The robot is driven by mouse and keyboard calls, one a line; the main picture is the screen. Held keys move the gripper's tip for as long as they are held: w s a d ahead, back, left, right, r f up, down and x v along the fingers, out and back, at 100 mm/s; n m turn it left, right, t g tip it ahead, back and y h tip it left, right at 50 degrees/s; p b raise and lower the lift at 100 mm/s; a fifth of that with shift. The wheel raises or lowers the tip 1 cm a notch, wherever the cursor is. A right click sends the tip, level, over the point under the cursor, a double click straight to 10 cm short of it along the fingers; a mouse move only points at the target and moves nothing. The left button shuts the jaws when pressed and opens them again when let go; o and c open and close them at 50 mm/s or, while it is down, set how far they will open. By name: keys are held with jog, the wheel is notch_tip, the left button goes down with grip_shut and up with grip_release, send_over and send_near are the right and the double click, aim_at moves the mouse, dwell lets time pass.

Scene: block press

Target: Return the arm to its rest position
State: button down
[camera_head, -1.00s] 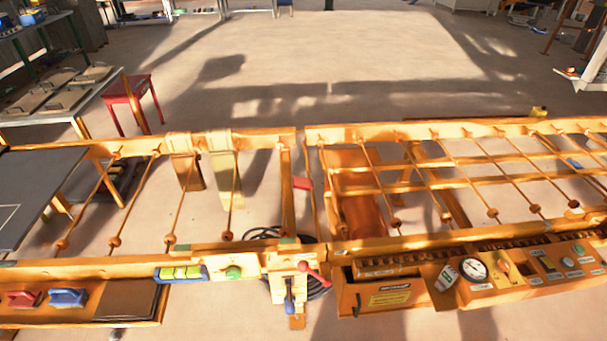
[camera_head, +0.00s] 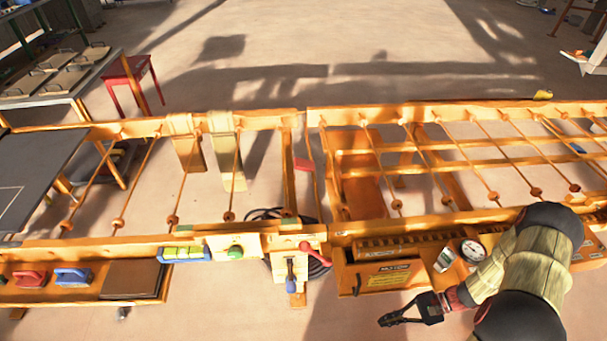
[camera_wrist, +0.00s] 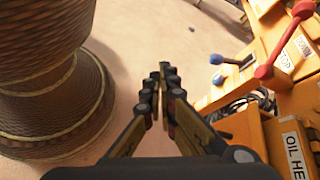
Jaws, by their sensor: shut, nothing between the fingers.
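My gripper (camera_head: 388,320) is at the lower right in the head view, in front of the orange machine's front edge and pointing left. In the wrist view, the fingers of my gripper (camera_wrist: 160,75) are shut with nothing between them. The bare floor shows beyond the fingertips. My arm covers part of the control panel at the right in the head view.
The orange machine frame (camera_head: 265,123) spans the view. A red-handled lever (camera_head: 310,249) and a blue-handled lever (camera_head: 290,280) stick out at its middle front, left of my gripper. They also show in the wrist view, the red one (camera_wrist: 264,72) nearer. Floor in front is clear.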

notch_tip(320, 180, up, 28)
jog(key=s+d+n+h, duration=0.1)
jog(key=s+n+h, duration=0.1)
jog(key=n+h, duration=0.6)
jog(key=s+a+r+n+t+h, duration=0.2)
jog(key=a+r+t, duration=0.1)
jog(key=r, duration=0.7)
jog(key=s+a+r+n+t+h, duration=0.1)
jog(key=a+r, duration=0.4)
jog(key=r, duration=0.6)
jog(key=s+t+h, duration=0.1)
jog(key=t, duration=0.1)
jog(key=shift+a+n+t+p, duration=0.3)
jog(key=shift+a+n+t, duration=0.1)
